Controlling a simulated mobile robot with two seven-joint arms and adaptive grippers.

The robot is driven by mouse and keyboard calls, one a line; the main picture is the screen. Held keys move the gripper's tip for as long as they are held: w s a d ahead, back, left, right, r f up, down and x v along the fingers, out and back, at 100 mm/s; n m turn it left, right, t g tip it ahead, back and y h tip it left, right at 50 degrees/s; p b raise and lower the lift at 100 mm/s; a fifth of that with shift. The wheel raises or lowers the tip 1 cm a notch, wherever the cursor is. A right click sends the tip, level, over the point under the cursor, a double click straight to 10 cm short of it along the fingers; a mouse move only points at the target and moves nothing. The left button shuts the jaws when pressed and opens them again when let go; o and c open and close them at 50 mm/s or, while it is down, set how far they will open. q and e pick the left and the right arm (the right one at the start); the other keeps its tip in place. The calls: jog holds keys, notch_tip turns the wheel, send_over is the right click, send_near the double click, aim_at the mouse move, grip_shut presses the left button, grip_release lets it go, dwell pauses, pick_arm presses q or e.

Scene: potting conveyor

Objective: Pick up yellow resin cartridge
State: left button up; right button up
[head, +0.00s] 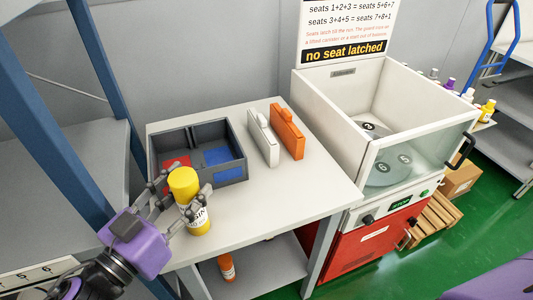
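A yellow resin cartridge (185,183) with a white label stands upright at the left front part of the grey table (290,197). My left gripper (187,197) reaches in from the lower left, with its fingers on both sides of the cartridge. The fingers look closed against it, and one crosses in front of its middle. I cannot tell whether the cartridge's base touches the table. My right gripper is not in view.
A dark divided bin (243,172) with red and blue parts is just behind the cartridge. A white case (262,138) and an orange case (287,133) stand farther right. A white-and-red machine (352,190) adjoins the table. An orange bottle (226,267) is on the lower shelf.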

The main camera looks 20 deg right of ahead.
pick_arm(q)
jog(key=c, duration=0.8)
grip_shut()
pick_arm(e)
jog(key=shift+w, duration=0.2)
pick_arm(q)
jog(key=shift+r, duration=0.2)
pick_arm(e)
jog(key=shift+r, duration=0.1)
